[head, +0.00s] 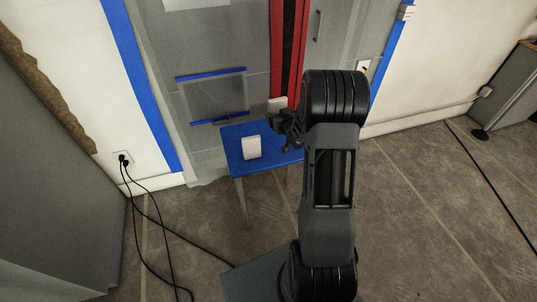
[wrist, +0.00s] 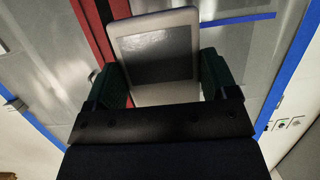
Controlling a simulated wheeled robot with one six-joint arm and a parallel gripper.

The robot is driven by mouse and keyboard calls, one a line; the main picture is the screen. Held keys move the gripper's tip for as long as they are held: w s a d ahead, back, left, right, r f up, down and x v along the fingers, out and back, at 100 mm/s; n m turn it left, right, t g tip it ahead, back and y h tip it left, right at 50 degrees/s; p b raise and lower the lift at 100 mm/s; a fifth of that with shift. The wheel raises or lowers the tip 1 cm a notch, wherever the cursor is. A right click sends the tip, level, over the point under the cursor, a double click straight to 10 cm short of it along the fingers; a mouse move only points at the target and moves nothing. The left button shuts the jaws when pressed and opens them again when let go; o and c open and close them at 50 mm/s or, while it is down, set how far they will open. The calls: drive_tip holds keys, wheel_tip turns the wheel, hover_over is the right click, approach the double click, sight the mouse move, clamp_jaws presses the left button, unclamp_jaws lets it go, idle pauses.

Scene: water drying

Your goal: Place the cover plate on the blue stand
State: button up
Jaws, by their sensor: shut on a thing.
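My gripper (head: 284,122) is shut on the cover plate, above the back right part of the blue stand. The cover plate (wrist: 155,22), a white rectangular frame with a dark grey middle, sits between the two green-dark fingers of my gripper (wrist: 160,80) in the wrist view. In the head view a white part of the plate (head: 277,103) shows just above the gripper; the rest is hidden by the gripper. The blue stand (head: 240,132) is a small blue-topped table with legs against the grey wall. My arm hides its right side.
A white box-like piece (head: 252,147) stands on the left half of the stand top. Black cables (head: 150,225) run from a wall outlet across the floor on the left. A grey cabinet (head: 510,105) stands far right. The floor to the right is mostly clear.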

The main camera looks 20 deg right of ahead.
drive_tip(key=shift+m+h, duration=0.4)
drive_tip(key=shift+h, duration=0.1)
drive_tip(key=d+f+b, duration=0.2)
drive_tip(key=s+d+f+b, duration=0.1)
drive_tip(key=d+f+b, duration=0.1)
drive_tip(key=f, duration=0.1)
drive_tip(key=d+f+b, duration=0.2)
drive_tip(key=f, duration=0.1)
drive_tip(key=shift+s+d+f, duration=0.15)
drive_tip(key=shift+d+f, duration=0.05)
drive_tip(key=shift+f+b, duration=0.6)
drive_tip(key=shift+f, duration=1.5)
drive_tip(key=shift+f, duration=0.1)
drive_tip(key=shift+f, duration=0.15)
drive_tip(key=o, duration=0.8)
